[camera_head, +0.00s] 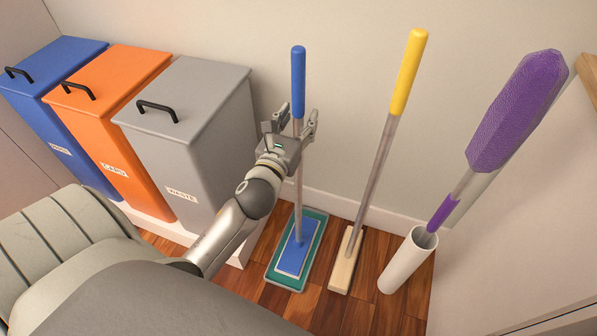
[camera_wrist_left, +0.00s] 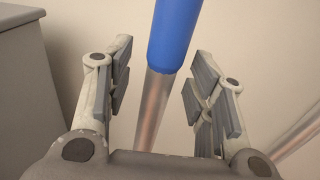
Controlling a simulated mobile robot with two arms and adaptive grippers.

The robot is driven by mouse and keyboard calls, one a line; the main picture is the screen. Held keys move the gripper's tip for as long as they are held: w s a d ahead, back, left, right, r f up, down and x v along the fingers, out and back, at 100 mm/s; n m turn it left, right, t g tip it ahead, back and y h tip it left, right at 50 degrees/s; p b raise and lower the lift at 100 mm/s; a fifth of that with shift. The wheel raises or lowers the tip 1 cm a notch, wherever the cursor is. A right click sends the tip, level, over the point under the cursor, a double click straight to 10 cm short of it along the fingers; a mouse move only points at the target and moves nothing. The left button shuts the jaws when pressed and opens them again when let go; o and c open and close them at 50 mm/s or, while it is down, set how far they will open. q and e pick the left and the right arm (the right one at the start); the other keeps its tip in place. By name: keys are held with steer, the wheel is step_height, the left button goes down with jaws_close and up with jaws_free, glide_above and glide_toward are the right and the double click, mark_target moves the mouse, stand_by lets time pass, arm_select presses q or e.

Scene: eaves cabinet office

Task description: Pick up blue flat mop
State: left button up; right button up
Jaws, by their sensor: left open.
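The blue flat mop stands upright near the wall in the head view, with a blue grip (camera_head: 298,80), a metal pole and a flat blue and green head (camera_head: 297,250) on the floor. My left gripper (camera_head: 297,122) is open, with its fingers on either side of the pole just below the blue grip. In the left wrist view the blue grip (camera_wrist_left: 174,35) and metal pole (camera_wrist_left: 153,110) show between the open fingers of my left gripper (camera_wrist_left: 157,90), with a gap visible on both sides. My right gripper is not in view.
A grey waste bin (camera_head: 190,130), an orange bin (camera_head: 110,110) and a blue bin (camera_head: 50,100) stand left of the mop. A yellow-handled broom (camera_head: 380,160) stands close on its right. A purple duster (camera_head: 515,110) stands in a white tube (camera_head: 405,264) further right.

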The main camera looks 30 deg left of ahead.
arm_select(q)
steer(key=shift+w+a, duration=0.1)
steer(key=shift+w, duration=0.25)
steer(key=shift+r, duration=0.1)
jaws_close()
